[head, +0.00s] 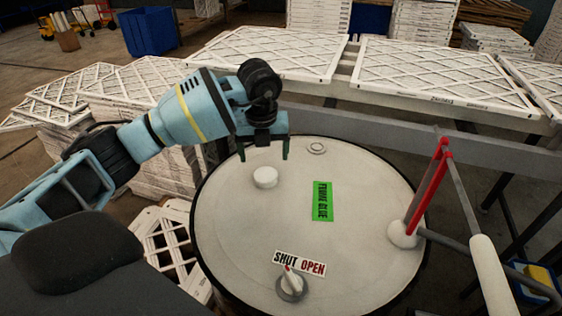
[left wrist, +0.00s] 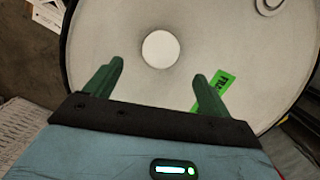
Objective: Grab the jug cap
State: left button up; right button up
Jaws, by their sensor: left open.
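A white round cap (head: 265,177) sits on the pale round top of a drum (head: 240,235), left of the green label. My left gripper (head: 264,155) is open and empty, its green fingers pointing down above and just behind the cap in the head view. In the left wrist view the cap (left wrist: 160,49) lies ahead of the gap between the two open fingers (left wrist: 154,85), apart from them. My right gripper is not in view.
The drum top also carries a green label (head: 323,201), a shut/open sign (head: 300,263) with a valve knob (head: 291,284), and a red-handled pump fitting (head: 425,190). Stacked white filters (head: 265,52) and a grey rail (head: 420,140) stand behind.

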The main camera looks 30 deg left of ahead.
aim_at(266, 174)
pick_arm(q)
jog(key=shift+w+a+r, duration=0.1)
jog(key=shift+w+a, duration=0.05)
jog(key=shift+s+f, duration=0.2)
jog(key=shift+s, duration=0.05)
jog(key=shift+f, duration=0.35)
jog(key=shift+w+f, duration=0.2)
jog(key=shift+f, duration=0.75)
jog(key=f, duration=0.3)
jog(key=shift+w+a+f, duration=0.1)
jog(key=shift+w+f, duration=0.1)
jog(key=shift+w, duration=0.2)
jog(key=shift+w+f, duration=0.1)
jog(key=shift+f, duration=0.45)
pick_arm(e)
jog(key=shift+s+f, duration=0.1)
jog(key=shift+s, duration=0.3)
